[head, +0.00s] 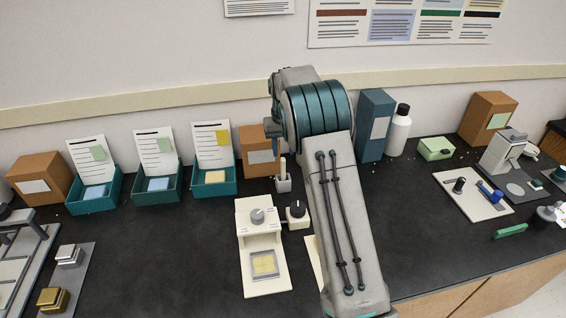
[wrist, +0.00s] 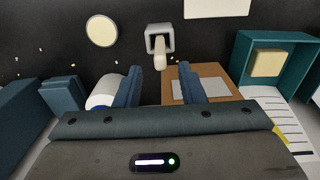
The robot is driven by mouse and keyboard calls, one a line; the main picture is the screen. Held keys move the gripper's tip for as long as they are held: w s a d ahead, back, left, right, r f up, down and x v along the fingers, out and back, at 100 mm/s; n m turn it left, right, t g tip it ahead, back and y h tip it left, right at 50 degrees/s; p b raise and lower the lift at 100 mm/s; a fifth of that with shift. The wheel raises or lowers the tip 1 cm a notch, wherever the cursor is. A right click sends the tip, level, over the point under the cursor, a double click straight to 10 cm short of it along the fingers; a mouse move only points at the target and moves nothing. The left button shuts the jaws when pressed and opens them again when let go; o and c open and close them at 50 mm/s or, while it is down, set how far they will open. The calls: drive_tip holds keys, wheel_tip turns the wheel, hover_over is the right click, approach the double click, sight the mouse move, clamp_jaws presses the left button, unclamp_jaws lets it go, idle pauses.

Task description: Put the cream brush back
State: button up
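The cream brush (head: 283,163) stands upright in a small pale square holder (head: 284,185) at the back of the bench, left of my arm.
A brown box (head: 259,149) stands just behind the holder, with a teal tray (head: 214,186) to its left. A cream device with a knob (head: 262,230) stands in front. A tall teal box (head: 375,125) and a white bottle (head: 399,133) stand right.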

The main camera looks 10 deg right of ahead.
wheel_tip(320, 180, up, 4)
drive_tip(key=shift+s+r, duration=0.1)
drive_tip(key=shift+r, duration=0.05)
drive_tip(key=s+r+t, duration=0.1)
drive_tip(key=s+r, duration=0.4)
drive_tip(key=s, duration=0.4)
drive_tip(key=s+r+t, duration=0.1)
drive_tip(key=s+r, duration=0.3)
drive_tip(key=s, duration=0.4)
drive_tip(key=s+f, duration=0.1)
drive_tip(key=s, duration=1)
drive_tip(key=s+f+t, duration=0.1)
drive_tip(key=s+f, duration=0.1)
drive_tip(key=s, duration=0.8)
drive_tip(key=shift+s+f, duration=0.25)
drive_tip(key=shift+s, duration=0.1)
drive_tip(key=shift+a, duration=0.15)
